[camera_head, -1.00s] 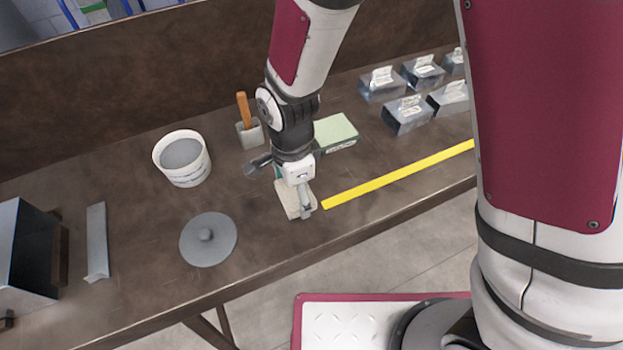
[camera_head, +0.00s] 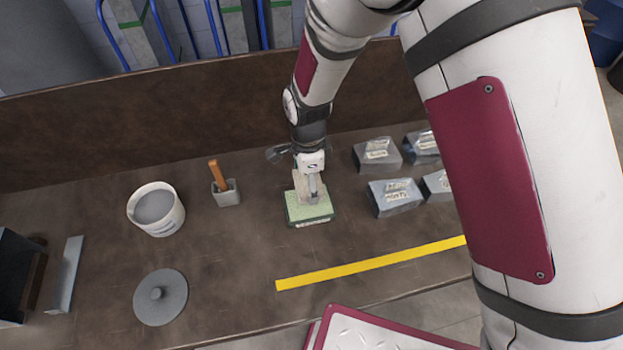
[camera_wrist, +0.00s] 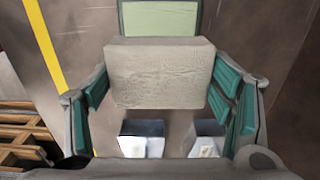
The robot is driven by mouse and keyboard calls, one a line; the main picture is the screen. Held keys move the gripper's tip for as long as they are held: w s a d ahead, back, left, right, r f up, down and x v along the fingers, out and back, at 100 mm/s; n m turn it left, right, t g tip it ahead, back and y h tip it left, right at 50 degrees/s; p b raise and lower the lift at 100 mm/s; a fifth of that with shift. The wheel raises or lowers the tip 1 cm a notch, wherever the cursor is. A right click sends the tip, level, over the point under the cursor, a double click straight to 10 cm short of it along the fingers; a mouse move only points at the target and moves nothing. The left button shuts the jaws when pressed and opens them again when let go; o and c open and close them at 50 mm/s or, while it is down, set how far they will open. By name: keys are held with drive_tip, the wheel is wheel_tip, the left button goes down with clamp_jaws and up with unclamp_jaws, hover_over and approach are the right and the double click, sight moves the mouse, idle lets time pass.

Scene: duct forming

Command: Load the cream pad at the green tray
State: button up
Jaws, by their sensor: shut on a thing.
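The cream pad (camera_head: 301,187) is a pale block held in my gripper (camera_head: 311,188). In the wrist view the pad (camera_wrist: 160,74) spans the space between the teal-lined fingers of my gripper (camera_wrist: 162,88), which is shut on it. The green tray (camera_head: 309,219) lies on the bench directly below the pad in the head view. Part of its top is hidden by the pad and gripper. The tray (camera_wrist: 160,18) also shows beyond the pad in the wrist view. I cannot tell whether the pad touches the tray.
A yellow strip (camera_head: 370,263) runs along the bench in front.

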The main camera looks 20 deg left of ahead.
wheel_tip(320, 180, down, 5)
drive_tip(key=b, duration=0.2)
drive_tip(key=shift+w+b, duration=0.1)
drive_tip(key=shift+b, duration=0.25)
drive_tip(key=shift+f, duration=0.25)
drive_tip(key=shift+s+f, duration=0.2)
drive_tip(key=shift+f, duration=0.4)
idle(2.3)
drive_tip(key=shift+r, duration=0.1)
drive_tip(key=shift+r+p, duration=1.8)
drive_tip(key=shift+r, duration=1.7)
drive_tip(key=shift+w, duration=0.1)
